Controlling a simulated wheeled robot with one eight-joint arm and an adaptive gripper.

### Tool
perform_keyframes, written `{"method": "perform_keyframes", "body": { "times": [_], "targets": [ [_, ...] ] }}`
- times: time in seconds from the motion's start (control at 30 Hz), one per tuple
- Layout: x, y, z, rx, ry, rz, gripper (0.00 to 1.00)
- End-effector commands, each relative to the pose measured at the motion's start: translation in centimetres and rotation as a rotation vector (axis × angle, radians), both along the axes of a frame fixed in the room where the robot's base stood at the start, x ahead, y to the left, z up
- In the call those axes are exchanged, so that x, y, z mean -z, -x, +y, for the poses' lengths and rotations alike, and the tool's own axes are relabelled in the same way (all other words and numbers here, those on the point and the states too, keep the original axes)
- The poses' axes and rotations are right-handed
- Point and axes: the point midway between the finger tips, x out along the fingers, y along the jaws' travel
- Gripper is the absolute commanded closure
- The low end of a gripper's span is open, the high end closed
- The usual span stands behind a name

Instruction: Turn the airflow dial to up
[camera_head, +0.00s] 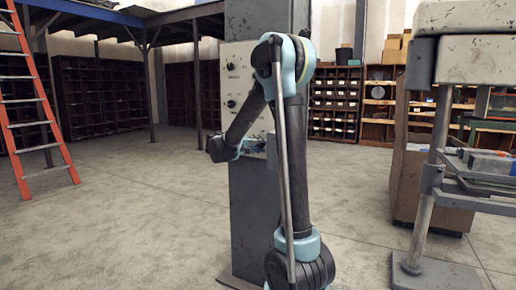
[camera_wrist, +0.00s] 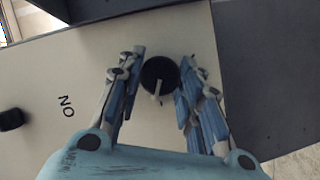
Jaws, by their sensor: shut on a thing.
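A round black dial (camera_wrist: 160,72) with a white pointer is on a pale panel (camera_wrist: 60,60) in the wrist view. The pointer lies toward the lower part of the knob in that picture. My gripper (camera_wrist: 157,78) has its fingers on both sides of the dial and is shut on it; the right finger lies close against it, while the left shows a small gap. In the head view my gripper (camera_head: 258,145) is at the lower part of the panel (camera_head: 240,60), where my arm hides the held dial. No airflow label is readable.
Two dark knobs (camera_head: 231,103) are higher on the panel, which is on a grey column (camera_head: 250,215). Another dark knob (camera_wrist: 11,119) and printed letters (camera_wrist: 66,106) lie left in the wrist view. A metal machine (camera_head: 470,60) stands right; an orange ladder (camera_head: 40,110) stands left.

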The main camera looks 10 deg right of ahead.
Motion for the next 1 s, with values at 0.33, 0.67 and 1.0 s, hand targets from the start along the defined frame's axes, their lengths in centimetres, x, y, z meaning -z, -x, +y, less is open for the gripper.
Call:
{"method": "perform_keyframes", "body": {
  "times": [0.33, 0.67, 1.0],
  "targets": [
    [0.08, 0.31, -0.18, 0.003, -0.271, -0.189, 0.91],
    [-0.04, 0.38, -0.27, 0.003, -0.525, -0.374, 0.91],
    [-0.08, 0.47, -0.37, 0.003, -0.759, -0.544, 0.91]
  ]
}}
